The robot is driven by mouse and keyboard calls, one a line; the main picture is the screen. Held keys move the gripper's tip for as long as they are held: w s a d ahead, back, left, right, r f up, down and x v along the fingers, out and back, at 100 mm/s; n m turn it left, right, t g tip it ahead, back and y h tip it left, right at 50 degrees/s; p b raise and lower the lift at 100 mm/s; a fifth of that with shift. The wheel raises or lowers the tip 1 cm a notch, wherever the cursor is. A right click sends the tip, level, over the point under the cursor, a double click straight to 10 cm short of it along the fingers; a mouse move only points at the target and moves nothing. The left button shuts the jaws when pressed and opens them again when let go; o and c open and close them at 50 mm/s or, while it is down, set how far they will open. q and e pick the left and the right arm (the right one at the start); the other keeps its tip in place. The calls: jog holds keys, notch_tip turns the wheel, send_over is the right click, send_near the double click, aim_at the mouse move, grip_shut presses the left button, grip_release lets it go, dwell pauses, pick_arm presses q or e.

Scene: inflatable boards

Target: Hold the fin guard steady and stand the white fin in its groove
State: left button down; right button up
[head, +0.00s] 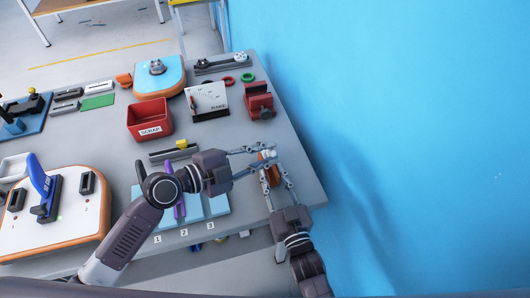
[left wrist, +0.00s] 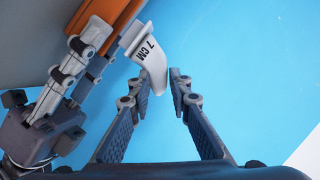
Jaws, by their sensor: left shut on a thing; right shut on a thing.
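The white fin (left wrist: 151,66), marked 7 CM, is between the fingers of my left gripper (left wrist: 158,80), which is shut on it. In the head view the fin (head: 267,154) is a small white patch at the fingertips of my left gripper (head: 265,155). The orange fin guard (head: 273,175) is between the fingers of my right gripper (head: 275,177), which is shut on it near the table's right edge. The guard (left wrist: 107,20) shows in the left wrist view, close to the fin's wide end. I cannot tell whether the fin is in the groove, which is hidden.
A red scrap bin (head: 150,119), a red block-like fixture (head: 259,99) and a white stand (head: 207,101) are farther back on the grey table (head: 285,143). A blue numbered tray (head: 215,205) lies under my left arm. A blue wall (head: 400,120) borders the right.

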pick_arm(q)
jog(key=shift+f, duration=1.55)
jog(key=c, duration=1.7)
grip_release()
jog(key=v, duration=1.2)
pick_arm(e)
jog(key=o, duration=1.2)
